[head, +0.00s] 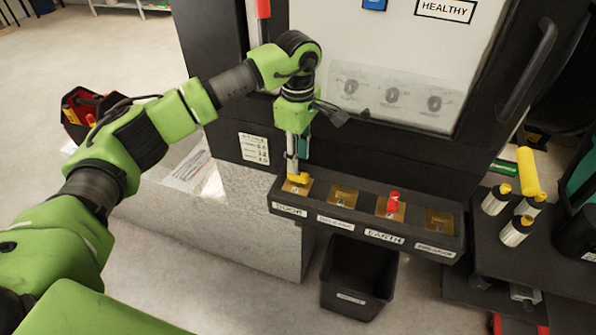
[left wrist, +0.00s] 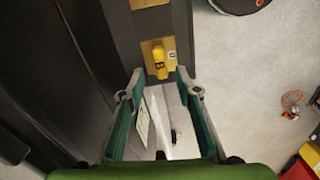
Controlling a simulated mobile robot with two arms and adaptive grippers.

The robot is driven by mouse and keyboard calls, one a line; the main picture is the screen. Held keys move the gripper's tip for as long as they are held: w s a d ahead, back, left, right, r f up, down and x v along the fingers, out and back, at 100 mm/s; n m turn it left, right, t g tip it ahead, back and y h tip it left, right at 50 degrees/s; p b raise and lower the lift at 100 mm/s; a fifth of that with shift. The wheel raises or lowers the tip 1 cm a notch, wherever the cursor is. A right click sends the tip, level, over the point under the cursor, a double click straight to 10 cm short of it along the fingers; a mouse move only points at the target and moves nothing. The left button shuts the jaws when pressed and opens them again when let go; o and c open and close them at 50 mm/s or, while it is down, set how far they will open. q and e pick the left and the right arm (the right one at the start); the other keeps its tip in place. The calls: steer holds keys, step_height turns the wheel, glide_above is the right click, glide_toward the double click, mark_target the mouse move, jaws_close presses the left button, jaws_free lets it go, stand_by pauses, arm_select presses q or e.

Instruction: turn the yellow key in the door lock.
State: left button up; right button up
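The yellow key (head: 298,178) stands in the leftmost lock of the black shelf, on a brass plate above the label DOOR (head: 289,210). In the left wrist view the yellow key (left wrist: 158,60) shows just past the fingertips, near the middle of the gap. My left gripper (head: 297,160) points down directly over the key in the head view. In the left wrist view its green fingers (left wrist: 158,78) are apart with nothing between them. Contact with the key is not visible. My right gripper is not in view.
The shelf (head: 363,238) has more brass plates; a red key (head: 393,202) stands at EARTH. A black bin (head: 358,280) is below. Yellow-topped cylinders (head: 515,229) stand on a black stand at right.

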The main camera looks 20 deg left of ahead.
mark_target(298, 181)
arm_select(q)
steer(key=shift+f+n, duration=0.3)
steer(key=shift+n, duration=0.5)
step_height(298, 181, down, 4)
steer(key=b, duration=0.3)
steer(key=shift+r, duration=0.1)
steer(key=shift+f+b, duration=0.65)
steer(key=shift+b, duration=0.05)
steer(key=shift+c, duration=0.5)
